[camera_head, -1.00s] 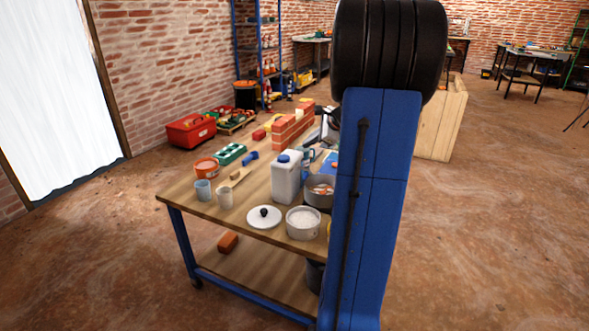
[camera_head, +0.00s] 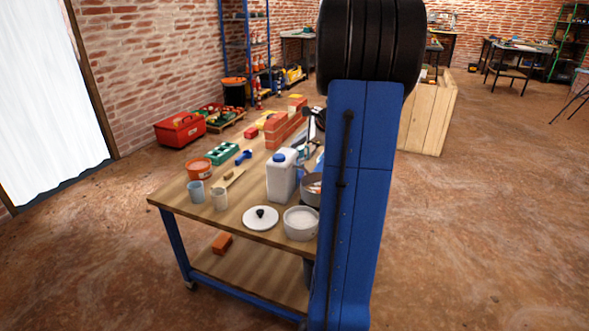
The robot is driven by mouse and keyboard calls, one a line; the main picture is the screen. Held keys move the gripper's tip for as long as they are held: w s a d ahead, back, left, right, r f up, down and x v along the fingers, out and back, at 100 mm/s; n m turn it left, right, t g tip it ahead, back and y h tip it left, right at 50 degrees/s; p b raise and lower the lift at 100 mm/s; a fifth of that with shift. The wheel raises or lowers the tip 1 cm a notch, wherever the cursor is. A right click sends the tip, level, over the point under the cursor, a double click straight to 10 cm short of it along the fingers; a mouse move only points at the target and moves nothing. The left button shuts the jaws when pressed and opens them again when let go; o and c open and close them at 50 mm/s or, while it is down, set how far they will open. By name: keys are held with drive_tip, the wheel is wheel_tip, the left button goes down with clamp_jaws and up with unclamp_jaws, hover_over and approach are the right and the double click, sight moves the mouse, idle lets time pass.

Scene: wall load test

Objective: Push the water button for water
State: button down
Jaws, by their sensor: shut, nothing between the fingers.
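No water button can be made out in this view. A white jug with a blue cap (camera_head: 281,180) stands upright on the wooden top of a blue-framed cart (camera_head: 169,195). A blue-grey cup (camera_head: 196,191) and a beige cup (camera_head: 219,199) stand near its left edge. I cannot make out my gripper. My own blue arm link and black joint fill the middle of the picture and hide the cart's right side and what lies behind it.
A white pot (camera_head: 300,224), a lid (camera_head: 260,218), an orange tub (camera_head: 199,168) and a brick stack (camera_head: 285,130) crowd the cart. A red toolbox (camera_head: 180,131) is on the floor behind. A wooden crate (camera_head: 428,122) stands right of my arm. Floor at right is open.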

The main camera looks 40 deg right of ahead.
drive_tip(key=shift+f, duration=3.45)
drive_tip(key=shift+f, duration=0.2)
drive_tip(key=shift+f, duration=0.2)
drive_tip(key=shift+f, duration=0.65)
idle(0.4)
drive_tip(key=shift+r, duration=1.1)
drive_tip(key=shift+r, duration=2.5)
